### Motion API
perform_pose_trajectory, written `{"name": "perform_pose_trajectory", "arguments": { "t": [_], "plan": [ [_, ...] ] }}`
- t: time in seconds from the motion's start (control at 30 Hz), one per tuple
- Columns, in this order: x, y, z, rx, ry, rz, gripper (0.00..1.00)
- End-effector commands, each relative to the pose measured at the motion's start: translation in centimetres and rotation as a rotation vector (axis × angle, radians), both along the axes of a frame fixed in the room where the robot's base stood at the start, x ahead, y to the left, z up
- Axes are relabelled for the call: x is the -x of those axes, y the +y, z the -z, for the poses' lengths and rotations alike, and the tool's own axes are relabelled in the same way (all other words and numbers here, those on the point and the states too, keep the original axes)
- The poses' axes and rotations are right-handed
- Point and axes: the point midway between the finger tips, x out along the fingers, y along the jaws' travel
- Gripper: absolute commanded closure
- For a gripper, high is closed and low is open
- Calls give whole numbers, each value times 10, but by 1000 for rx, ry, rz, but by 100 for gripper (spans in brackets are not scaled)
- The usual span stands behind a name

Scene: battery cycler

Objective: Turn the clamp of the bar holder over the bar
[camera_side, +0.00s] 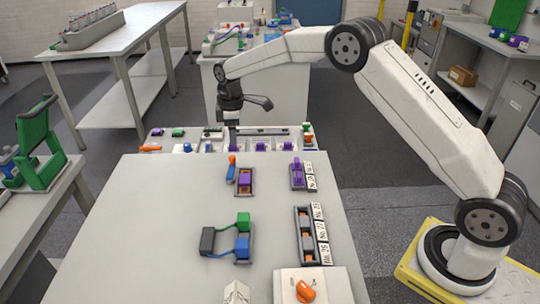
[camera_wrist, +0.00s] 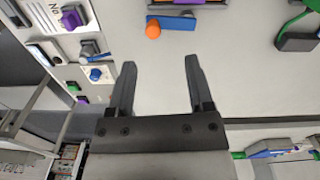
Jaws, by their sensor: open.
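A small dark holder (camera_side: 245,188) with a purple block (camera_side: 245,179) stands on the grey table, towards its far side. A blue lever (camera_wrist: 178,23) with a round orange end (camera_wrist: 153,29) lies beside the holder's dark edge (camera_wrist: 190,4) in the wrist view; I take it for the clamp. Its orange end also shows in the side view (camera_side: 232,160). The lever points away from the holder's middle. My gripper (camera_wrist: 159,63) is open and empty, its fingers apart from the lever. In the side view it hangs beyond the holder, near the table's far edge. Most of the holder is cut off in the wrist view.
A panel with coloured knobs (camera_side: 185,147) stands beyond the table. A purple-block holder (camera_side: 297,174) and a long dark rack (camera_side: 305,235) stand to the right. A fixture with green and blue blocks (camera_side: 242,232) stands nearer. The table's left part is clear.

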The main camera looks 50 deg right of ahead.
Motion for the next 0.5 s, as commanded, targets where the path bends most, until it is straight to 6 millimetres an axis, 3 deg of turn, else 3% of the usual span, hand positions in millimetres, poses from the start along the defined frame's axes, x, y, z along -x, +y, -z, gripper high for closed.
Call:
{"name": "perform_pose_trajectory", "arguments": {
  "t": [0.2, 0.5],
  "plan": [
    [-14, 1, 6, 1, 16, -69, 33],
    [-16, 1, 7, 1, 19, -82, 33]
  ]
}}
